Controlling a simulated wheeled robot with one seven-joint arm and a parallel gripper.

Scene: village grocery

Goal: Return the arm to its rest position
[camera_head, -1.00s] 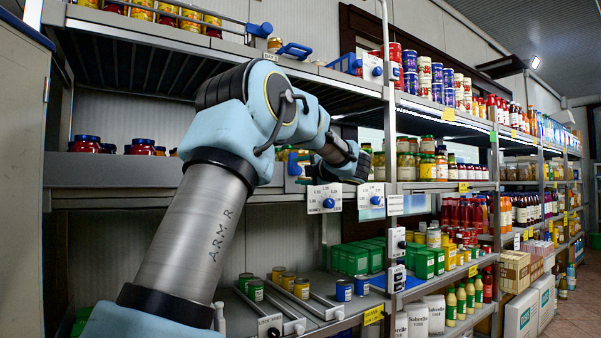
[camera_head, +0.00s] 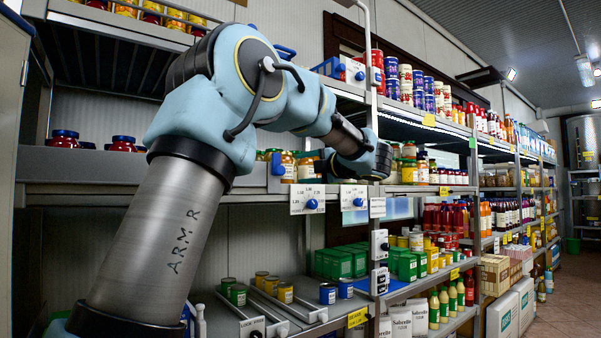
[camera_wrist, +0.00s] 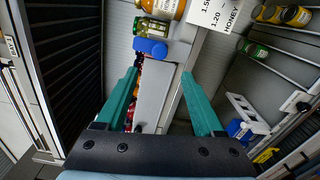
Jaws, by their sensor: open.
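My arm (camera_head: 150,245) rises from the lower left of the head view, bends at a high elbow and reaches right across the front of the shelves. Its far end (camera_head: 365,155) is at the middle shelf level, by the price dials; the fingers cannot be made out there. In the wrist view my gripper (camera_wrist: 162,72) shows two teal fingers spread wide apart, with nothing held between them. A grey shelf edge and jars lie beyond the fingers.
The middle shelf (camera_head: 90,165) runs close behind my arm and holds jars. The lower shelf holds small cans (camera_head: 285,292) and green boxes (camera_head: 405,266). Price dials (camera_head: 307,200) stick out from the shelf edge. The aisle floor (camera_head: 575,290) at right is clear.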

